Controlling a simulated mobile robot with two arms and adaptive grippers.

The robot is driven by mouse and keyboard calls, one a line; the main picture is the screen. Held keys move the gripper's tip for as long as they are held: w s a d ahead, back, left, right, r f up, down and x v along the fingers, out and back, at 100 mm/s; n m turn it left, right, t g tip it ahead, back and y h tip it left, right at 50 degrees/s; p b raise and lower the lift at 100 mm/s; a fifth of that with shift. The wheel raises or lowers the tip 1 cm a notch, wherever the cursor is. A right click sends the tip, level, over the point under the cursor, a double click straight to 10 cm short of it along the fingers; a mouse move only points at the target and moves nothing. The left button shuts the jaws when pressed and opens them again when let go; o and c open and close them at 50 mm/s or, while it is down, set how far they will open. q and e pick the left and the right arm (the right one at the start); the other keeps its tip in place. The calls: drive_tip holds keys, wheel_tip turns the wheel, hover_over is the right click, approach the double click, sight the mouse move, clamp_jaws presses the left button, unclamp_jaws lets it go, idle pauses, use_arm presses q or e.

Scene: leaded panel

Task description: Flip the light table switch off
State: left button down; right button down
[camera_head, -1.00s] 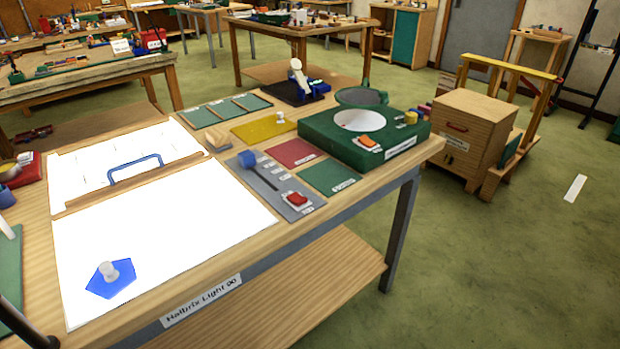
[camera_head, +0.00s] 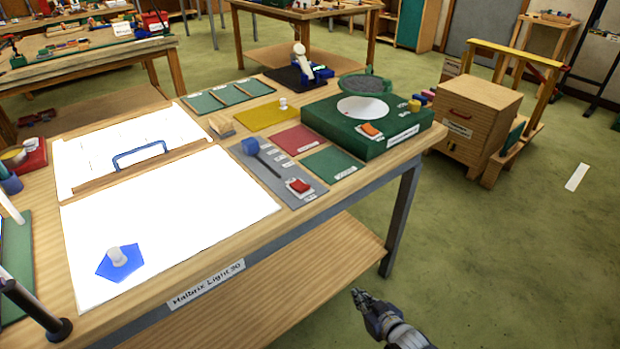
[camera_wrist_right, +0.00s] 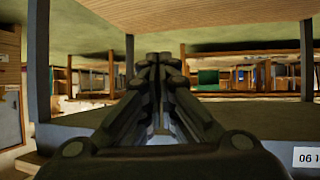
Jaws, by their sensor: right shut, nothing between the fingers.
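The light table's lit white panel (camera_head: 165,222) glows brightly on the wooden workbench. A grey control plate (camera_head: 280,172) lies to its right, with a blue knob (camera_head: 251,146) at the far end of a slot and a red rocker switch (camera_head: 299,186) on a white base at the near end. A second switch, orange (camera_head: 371,130), sits on the green box (camera_head: 350,143). My right gripper (camera_head: 357,293) is shut and empty, low in front of the bench, below and right of the grey plate. The right wrist view shows its closed fingers (camera_wrist_right: 160,62). My left gripper is not visible.
A blue pentagon (camera_head: 120,264) with a white knob lies on the lit panel. A blue handle (camera_head: 139,152) stands near a wooden rail. The bench's front edge and lower shelf (camera_head: 270,275) are beside my right gripper.

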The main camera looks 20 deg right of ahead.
drive_tip(key=w+a+r+t+y, duration=0.2)
drive_tip(key=r, duration=0.9)
drive_tip(key=w+a+r+n+t+y, duration=0.1)
drive_tip(key=w+a+r+t+y, duration=0.1)
drive_tip(key=r, duration=1)
drive_tip(key=w+a+r+n+t+y+p, duration=0.1)
drive_tip(key=w+a+r+t, duration=0.1)
drive_tip(key=r, duration=1)
drive_tip(key=shift+w+a+r+y, duration=0.2)
drive_tip(key=shift+w+y, duration=0.2)
drive_tip(key=shift+w, duration=0.5)
drive_tip(key=shift+w, duration=0.1)
drive_tip(key=r+p, duration=0.2)
hover_over(307, 189)
drive_tip(key=shift+f, duration=0.2)
drive_tip(key=f, duration=0.3)
drive_tip(key=shift+s+d, duration=0.15)
drive_tip(key=shift+s, duration=0.15)
drive_tip(key=shift+s+f, duration=0.2)
drive_tip(key=shift+f, duration=0.45)
